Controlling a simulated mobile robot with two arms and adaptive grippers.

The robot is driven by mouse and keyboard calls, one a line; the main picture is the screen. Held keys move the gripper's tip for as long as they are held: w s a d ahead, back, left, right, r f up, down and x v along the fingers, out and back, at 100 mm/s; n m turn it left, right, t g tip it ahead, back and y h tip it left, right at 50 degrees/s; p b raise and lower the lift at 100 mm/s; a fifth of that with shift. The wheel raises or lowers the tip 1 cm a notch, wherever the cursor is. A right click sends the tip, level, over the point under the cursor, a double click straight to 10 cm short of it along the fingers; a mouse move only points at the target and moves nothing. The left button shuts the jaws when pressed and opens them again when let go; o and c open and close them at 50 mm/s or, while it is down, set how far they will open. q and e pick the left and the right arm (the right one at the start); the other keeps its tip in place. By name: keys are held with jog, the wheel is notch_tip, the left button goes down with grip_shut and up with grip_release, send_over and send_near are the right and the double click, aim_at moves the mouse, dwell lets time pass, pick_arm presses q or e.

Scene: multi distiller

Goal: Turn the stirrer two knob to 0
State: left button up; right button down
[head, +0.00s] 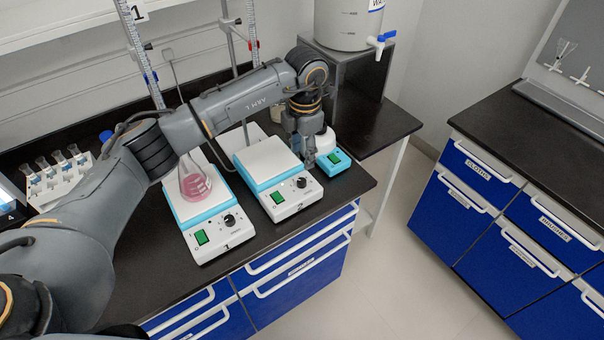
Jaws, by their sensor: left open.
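Stirrer two (267,169) is a white and light blue device marked 2, at the middle of the black bench. Its black knob (301,183) is at the right of its front panel, and a green switch (278,197) is at the left. The knob's exact setting is too small to read. My left gripper (309,163) is open, pointing down just behind and above the knob, at the device's right edge. I cannot tell whether it touches the device. My right gripper is not in view.
Stirrer one (211,222), bearing a flask of pink liquid (194,183), stands to the left. A small blue device (335,161) stands close on the right. Burette stands (139,51) rise behind. A white container (347,25) sits on a dark stand.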

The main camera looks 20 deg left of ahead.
aim_at(302, 180)
pick_arm(q)
notch_tip(302, 180, down, 10)
jog(key=shift+w+a+r+p, duration=0.1)
jog(key=shift+w+a+p, duration=0.05)
jog(key=shift+p, duration=1)
jog(key=shift+c, duration=0.2)
grip_shut()
